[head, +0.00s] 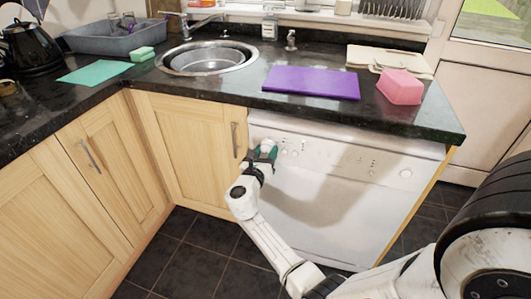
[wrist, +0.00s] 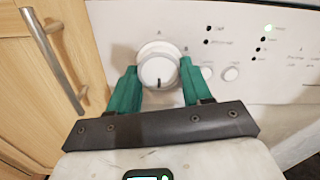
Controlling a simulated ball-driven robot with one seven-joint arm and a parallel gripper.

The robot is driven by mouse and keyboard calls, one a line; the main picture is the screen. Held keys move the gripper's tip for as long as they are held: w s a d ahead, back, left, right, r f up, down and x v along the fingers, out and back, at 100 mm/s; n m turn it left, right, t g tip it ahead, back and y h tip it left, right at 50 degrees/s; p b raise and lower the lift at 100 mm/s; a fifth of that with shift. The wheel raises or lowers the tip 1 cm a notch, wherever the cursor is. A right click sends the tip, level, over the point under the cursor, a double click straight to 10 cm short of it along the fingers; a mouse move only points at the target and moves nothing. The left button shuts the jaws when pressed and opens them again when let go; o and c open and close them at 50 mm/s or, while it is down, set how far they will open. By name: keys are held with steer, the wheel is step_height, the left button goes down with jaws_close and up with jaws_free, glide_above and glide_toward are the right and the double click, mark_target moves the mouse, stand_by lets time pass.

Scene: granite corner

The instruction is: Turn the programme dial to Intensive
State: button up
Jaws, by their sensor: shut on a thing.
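The white dishwasher (head: 330,195) stands under the worktop, its control panel across the top of its front. The programme dial (wrist: 158,70) is a round white knob at the panel's left end, with a dark mark at the bottom of its face. My gripper (wrist: 156,88) has its green fingers on the left and right sides of the dial and is shut on it. In the head view my gripper (head: 267,152) is at the panel's left end and hides the dial.
A cupboard door handle (wrist: 54,60) is close to the left of my gripper. The worktop above holds a purple board (head: 311,83), a pink block (head: 399,87) and a sink (head: 207,57). The dark tiled floor (head: 200,262) in front is clear.

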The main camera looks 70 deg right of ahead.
steer(key=shift+f+m, duration=0.1)
steer(key=shift+m, duration=0.2)
steer(key=shift+f+m+b, duration=0.1)
steer(key=shift+m+b, duration=0.7)
steer(key=shift+b, duration=0.2)
steer(key=m+b, duration=0.2)
steer(key=m, duration=0.1)
steer(key=shift+w+m+b, duration=0.15)
steer(key=shift+m+b, duration=0.15)
steer(key=shift+b, duration=0.05)
steer(key=m+b, duration=0.3)
steer(key=m, duration=0.1)
steer(key=shift+r+m+b, duration=0.2)
steer(key=shift+m+b, duration=0.55)
steer(key=shift+m, duration=0.35)
steer(key=o, duration=1)
steer(key=shift+o, duration=0.2)
